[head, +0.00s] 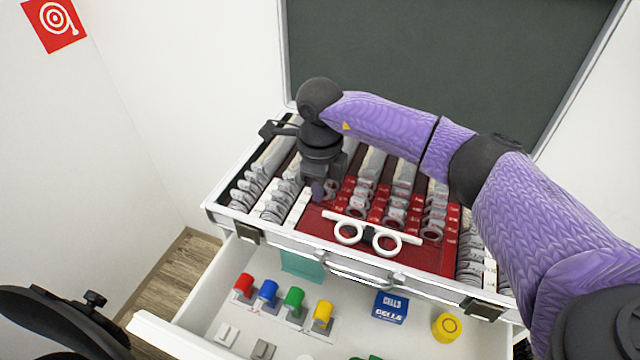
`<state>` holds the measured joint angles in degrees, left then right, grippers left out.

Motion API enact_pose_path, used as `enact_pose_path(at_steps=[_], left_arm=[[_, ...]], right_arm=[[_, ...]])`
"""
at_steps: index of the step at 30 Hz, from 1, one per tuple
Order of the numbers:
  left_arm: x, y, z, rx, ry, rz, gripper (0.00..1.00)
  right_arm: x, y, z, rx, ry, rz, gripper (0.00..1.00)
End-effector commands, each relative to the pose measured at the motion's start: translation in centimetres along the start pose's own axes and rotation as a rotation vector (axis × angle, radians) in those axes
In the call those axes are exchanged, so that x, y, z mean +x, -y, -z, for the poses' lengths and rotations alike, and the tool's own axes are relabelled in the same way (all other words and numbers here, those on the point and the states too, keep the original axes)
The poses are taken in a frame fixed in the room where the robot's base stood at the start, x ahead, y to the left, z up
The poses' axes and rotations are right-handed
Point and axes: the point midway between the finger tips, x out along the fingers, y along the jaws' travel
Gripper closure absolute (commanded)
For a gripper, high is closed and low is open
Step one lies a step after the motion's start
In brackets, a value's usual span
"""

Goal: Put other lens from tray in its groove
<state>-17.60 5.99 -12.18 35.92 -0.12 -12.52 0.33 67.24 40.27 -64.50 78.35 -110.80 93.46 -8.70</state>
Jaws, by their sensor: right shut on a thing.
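The open lens case holds a tray (430,261) with a red floor and rows of grooves with several ring-shaped lenses (432,234) standing in them. My right gripper (318,190) points down over the middle left of the tray, at the lens rows. It is shut on a lens, which the fingers mostly hide; I cannot tell whether it is still in a groove. A white trial frame (372,235) with two round rims lies on the bare red front part, right of and nearer than the gripper. My left gripper is not in view.
The dark case lid (440,70) stands open behind. Below the case, an open white drawer (215,300) holds red, blue, green and yellow capped items (294,301), a blue box (390,307) and a yellow round item (447,327). My right arm crosses above the case's right side.

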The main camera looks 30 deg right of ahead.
Motion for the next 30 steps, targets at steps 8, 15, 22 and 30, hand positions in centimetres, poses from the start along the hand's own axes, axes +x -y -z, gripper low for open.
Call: enact_pose_path(at_steps=[8,15,22,30], left_arm=[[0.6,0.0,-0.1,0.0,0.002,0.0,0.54],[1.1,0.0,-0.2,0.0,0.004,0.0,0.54],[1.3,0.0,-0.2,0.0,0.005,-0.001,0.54],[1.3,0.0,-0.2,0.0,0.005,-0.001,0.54]], right_arm=[[1.0,0.0,0.0,0.0,-0.001,0.0,1.0],[1.7,0.0,0.0,0.0,-0.001,0.0,1.0],[2.1,0.0,0.0,0.0,-0.001,0.0,0.8],[2.2,-0.1,0.0,-0.001,-0.002,-0.003,0.48]])
